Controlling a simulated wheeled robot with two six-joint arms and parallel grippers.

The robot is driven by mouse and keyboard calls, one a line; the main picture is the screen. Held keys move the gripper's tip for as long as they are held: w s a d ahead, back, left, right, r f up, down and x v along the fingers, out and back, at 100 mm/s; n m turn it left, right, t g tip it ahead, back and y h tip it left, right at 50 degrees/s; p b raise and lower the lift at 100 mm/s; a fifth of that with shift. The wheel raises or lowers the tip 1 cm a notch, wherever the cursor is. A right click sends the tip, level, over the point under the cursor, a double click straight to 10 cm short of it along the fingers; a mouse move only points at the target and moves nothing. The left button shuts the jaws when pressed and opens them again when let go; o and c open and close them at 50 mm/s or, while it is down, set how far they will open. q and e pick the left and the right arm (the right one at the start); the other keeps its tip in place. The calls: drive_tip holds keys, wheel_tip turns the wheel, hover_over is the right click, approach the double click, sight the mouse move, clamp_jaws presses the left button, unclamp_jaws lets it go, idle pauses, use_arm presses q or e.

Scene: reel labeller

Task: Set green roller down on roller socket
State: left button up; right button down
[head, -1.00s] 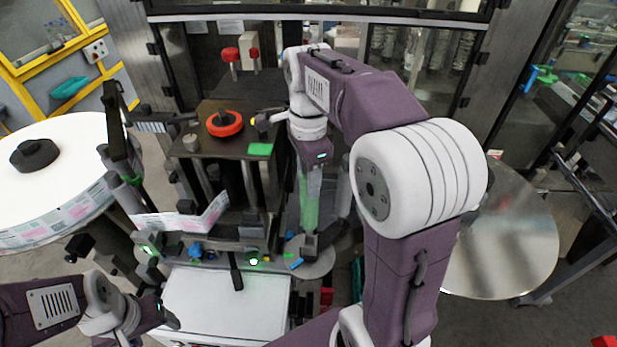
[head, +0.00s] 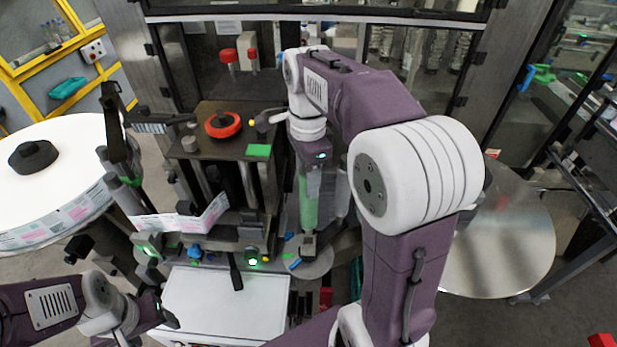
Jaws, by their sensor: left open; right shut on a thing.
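The green roller (head: 309,205) stands upright below my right gripper (head: 314,168), which is shut on its upper end. The roller's lower end is at a grey block (head: 308,246) on the round metal plate at the labeller's right side. I take this block for the roller socket; whether the roller rests in it or hangs just above it I cannot tell. My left gripper (head: 168,312) is open and empty at the lower left, beside the white panel.
The labeller (head: 218,150) with a red-orange knob (head: 222,125) stands just left of the roller. A large white label reel (head: 60,205) is at the far left. A white panel (head: 225,300) lies in front. A bare metal disc (head: 505,240) is at the right.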

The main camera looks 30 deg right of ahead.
drive_tip(key=shift+w+a+r+p, duration=0.1)
drive_tip(key=shift+a+r+p, duration=0.05)
drive_tip(key=shift+r+p, duration=0.15)
drive_tip(key=shift+f, duration=0.15)
drive_tip(key=shift+f, duration=0.15)
idle(0.3)
